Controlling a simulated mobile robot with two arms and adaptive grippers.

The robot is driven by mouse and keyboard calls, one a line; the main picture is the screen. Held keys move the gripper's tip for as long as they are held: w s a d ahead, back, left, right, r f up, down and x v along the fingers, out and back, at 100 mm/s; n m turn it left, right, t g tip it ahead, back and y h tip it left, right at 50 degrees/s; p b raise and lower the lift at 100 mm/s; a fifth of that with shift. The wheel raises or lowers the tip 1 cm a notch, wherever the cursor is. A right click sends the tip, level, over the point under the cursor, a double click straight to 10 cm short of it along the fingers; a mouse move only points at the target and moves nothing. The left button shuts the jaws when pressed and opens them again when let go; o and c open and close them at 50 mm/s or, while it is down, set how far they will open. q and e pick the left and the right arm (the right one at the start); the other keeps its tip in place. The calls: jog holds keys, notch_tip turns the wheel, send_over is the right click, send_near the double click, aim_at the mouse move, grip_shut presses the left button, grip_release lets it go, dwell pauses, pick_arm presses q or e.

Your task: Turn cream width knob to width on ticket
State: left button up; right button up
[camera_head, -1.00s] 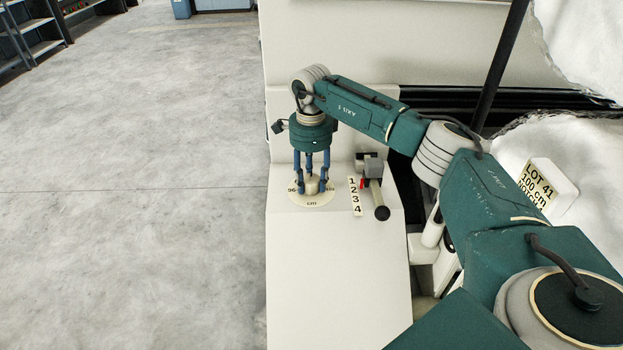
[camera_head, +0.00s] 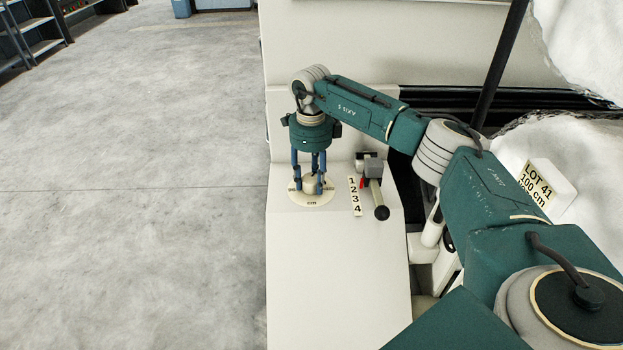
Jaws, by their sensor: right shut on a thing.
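The cream width knob (camera_head: 310,186) stands on a round cream dial plate (camera_head: 311,200) marked "cm" on the sloping cream panel. My right gripper (camera_head: 309,184) points straight down over it, with its blue fingers shut around the knob. The fingers hide most of the knob and several dial numbers, so I cannot read the setting. The ticket (camera_head: 546,187) at the right reads "LOT 41" and "100 cm"; its lower line is cut off by my right arm. My left gripper is not in view.
A lever with a black ball end (camera_head: 381,212) stands just right of the dial, beside a number strip (camera_head: 355,195) reading 1 to 4. The lower panel (camera_head: 335,270) is clear. White fibre (camera_head: 585,145) lies at the right. Open floor is at the left.

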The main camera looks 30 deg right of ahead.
aim_at(309, 178)
jog(key=shift+w+a+r, duration=0.1)
jog(key=shift+w+a, duration=0.05)
jog(key=o, duration=1.2)
jog(key=shift+c, duration=0.2)
notch_tip(309, 178, up, 12)
